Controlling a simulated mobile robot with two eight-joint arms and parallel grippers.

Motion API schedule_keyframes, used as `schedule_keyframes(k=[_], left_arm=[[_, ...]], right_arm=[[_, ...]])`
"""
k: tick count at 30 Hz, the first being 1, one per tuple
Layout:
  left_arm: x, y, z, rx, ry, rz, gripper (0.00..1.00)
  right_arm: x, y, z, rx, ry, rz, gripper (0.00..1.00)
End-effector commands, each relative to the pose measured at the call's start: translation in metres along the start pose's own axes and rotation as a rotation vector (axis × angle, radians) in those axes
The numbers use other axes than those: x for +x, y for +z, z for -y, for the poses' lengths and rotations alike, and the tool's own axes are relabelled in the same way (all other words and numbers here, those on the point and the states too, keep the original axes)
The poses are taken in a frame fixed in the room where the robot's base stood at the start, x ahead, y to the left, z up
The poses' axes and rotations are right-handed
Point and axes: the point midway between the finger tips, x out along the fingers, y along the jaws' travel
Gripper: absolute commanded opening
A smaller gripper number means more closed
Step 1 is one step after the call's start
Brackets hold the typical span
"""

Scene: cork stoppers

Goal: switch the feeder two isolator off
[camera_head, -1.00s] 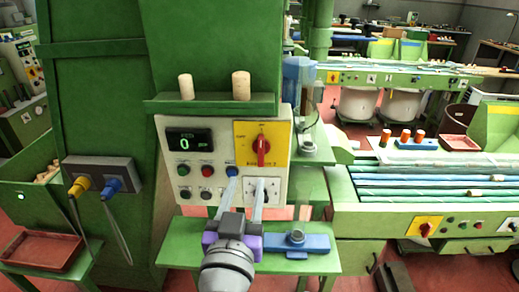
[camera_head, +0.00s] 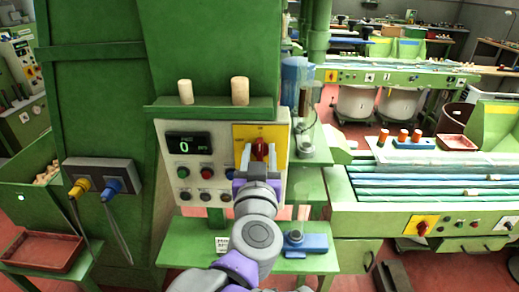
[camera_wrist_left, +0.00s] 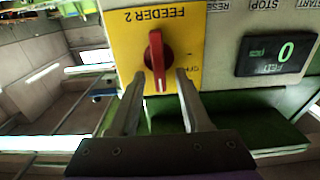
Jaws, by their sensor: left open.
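The feeder two isolator is a red rotary handle (camera_head: 260,150) on a yellow plate (camera_head: 280,133) at the control panel's upper right. In the left wrist view, upside down, the plate reads "FEEDER 2" and the red handle (camera_wrist_left: 155,60) stands upright in the picture. A small label beside it, partly covered by a finger, seems to read "OFF". My left gripper (camera_head: 259,163) is open in front of the isolator. In the left wrist view its fingers (camera_wrist_left: 160,82) lie on either side of the handle's lower end, with gaps; contact is not visible. My right gripper is not in view.
The panel (camera_head: 219,155) also carries a display (camera_head: 188,142) reading 0 and several push buttons. Above it a green shelf (camera_head: 212,105) holds two cork stoppers (camera_head: 240,90). A blue device (camera_head: 305,243) sits on the lower green ledge. Yellow and blue plugs hang at left.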

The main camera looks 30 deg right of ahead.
Motion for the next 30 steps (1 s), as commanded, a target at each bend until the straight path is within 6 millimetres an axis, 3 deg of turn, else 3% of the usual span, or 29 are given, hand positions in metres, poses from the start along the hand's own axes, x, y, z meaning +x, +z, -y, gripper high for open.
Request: schedule_keyframes(k=[9, 18, 30], left_arm=[[0.0031, 0.0006, 0.0002, 0.0, 0.0, 0.0, 0.47], [0.0029, 0.0004, 0.0002, -0.001, 0.0, 0.0, 0.0], [0.0029, 0.0005, 0.0005, -0.016, 0.0, 0.0, 0.0]], right_arm=[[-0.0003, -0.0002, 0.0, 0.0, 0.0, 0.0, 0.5], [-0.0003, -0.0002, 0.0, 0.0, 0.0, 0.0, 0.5], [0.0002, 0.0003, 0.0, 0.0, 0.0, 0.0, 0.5]])
